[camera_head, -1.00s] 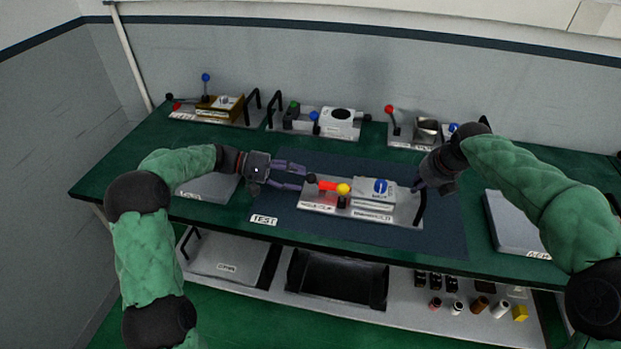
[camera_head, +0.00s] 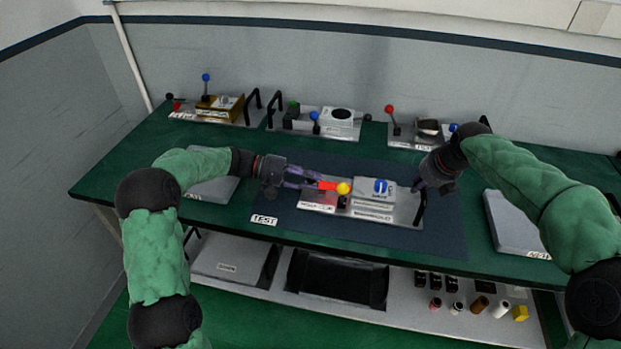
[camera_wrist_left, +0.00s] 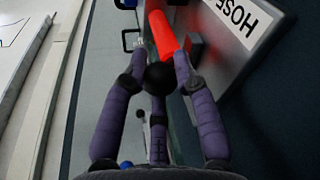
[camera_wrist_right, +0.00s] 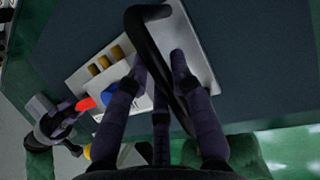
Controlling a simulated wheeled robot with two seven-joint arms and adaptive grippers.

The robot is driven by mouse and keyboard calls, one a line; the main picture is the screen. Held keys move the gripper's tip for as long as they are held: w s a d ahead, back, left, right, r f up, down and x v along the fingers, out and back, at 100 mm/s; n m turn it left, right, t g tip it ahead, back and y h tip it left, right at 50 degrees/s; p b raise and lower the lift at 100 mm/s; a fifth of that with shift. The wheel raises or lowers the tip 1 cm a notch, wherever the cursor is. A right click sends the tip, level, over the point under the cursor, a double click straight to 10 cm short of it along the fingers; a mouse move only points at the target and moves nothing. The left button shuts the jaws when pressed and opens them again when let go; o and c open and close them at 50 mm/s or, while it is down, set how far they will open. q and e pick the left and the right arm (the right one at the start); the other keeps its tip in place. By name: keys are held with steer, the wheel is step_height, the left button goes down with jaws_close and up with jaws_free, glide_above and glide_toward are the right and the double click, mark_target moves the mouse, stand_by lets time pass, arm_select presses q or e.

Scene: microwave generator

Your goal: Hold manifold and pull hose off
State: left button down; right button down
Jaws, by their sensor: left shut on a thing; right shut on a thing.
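The manifold (camera_head: 373,206) is a light grey plate with a blue knob, a yellow ball and a black handle (camera_head: 421,207), lying on the dark mat. The red hose (camera_head: 327,185) sticks out at its left end, with a black ball on its tip (camera_wrist_left: 160,77). My left gripper (camera_head: 312,183) has its fingers around the hose end from the left, shut on it. My right gripper (camera_head: 420,187) is shut on the black handle at the plate's right end; the handle also shows between its fingers in the right wrist view (camera_wrist_right: 150,45).
Several fixtures with levers stand along the back, such as one with a red-knobbed lever (camera_head: 395,128). Grey trays (camera_head: 522,223) flank the mat. A TEST label (camera_head: 264,220) lies at the front left. A lower shelf (camera_head: 400,303) holds small parts and a black bin.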

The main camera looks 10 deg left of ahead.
arm_select(q)
steer(key=shift+a, duration=3)
arm_select(e)
steer(key=shift+s+f, duration=0.1)
steer(key=shift+f, duration=0.45)
arm_select(q)
steer(key=c, duration=0.9)
jaws_free()
steer(key=shift+a, duration=0.1)
steer(key=shift+c, duration=0.2)
arm_select(e)
steer(key=shift+a, duration=0.1)
arm_select(q)
step_height(320, 180, up, 10)
arm_select(e)
steer(key=c, duration=1)
jaws_free()
steer(key=shift+r, duration=0.3)
